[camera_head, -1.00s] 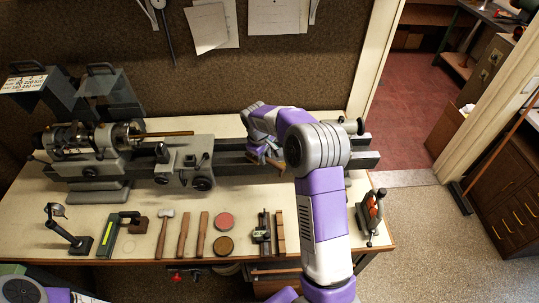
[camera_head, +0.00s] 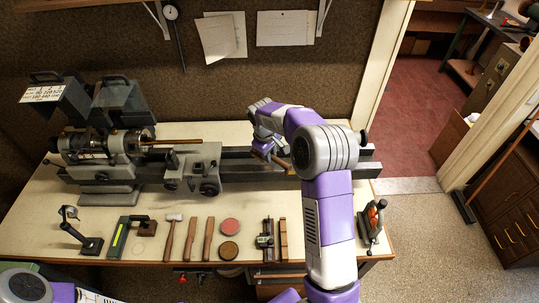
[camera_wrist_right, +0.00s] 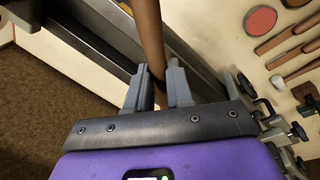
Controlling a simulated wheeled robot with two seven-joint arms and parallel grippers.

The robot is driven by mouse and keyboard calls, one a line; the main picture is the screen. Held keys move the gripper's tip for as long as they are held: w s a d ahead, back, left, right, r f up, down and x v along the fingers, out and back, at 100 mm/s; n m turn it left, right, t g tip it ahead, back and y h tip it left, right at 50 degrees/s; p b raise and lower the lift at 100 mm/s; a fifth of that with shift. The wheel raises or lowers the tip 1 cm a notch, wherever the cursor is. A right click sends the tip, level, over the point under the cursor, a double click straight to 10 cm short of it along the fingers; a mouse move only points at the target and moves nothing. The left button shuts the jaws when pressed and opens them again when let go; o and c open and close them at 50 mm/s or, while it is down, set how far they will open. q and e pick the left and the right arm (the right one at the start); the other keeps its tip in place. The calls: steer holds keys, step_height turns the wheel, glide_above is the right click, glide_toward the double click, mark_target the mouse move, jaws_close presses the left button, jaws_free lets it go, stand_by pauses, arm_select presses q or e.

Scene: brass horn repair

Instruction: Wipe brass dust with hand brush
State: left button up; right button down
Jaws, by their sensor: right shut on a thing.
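My right gripper (camera_head: 268,151) is over the right part of the lathe bed (camera_head: 235,171), reached in from the right. In the right wrist view, its two grey fingers (camera_wrist_right: 158,88) are shut on a brown wooden handle (camera_wrist_right: 150,35), which I take to be the hand brush. The handle runs away from the fingers to the top edge. In the head view a short brown piece of it (camera_head: 281,161) shows beside the gripper. Bristles are not visible. I cannot make out brass dust. My left gripper is out of view; only parts of its arm show at lower left.
The lathe headstock (camera_head: 95,150) and carriage (camera_head: 192,170) stand left of my right gripper. A hammer (camera_head: 170,238), wooden tools, round red (camera_head: 230,226) and brown tins, and a caliper-like tool (camera_head: 265,240) lie along the front. An orange-handled tool (camera_head: 373,220) is at right.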

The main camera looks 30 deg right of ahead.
steer(key=shift+r, duration=0.15)
steer(key=shift+r+p, duration=1.15)
steer(key=shift+r, duration=0.3)
steer(key=shift+f, duration=0.1)
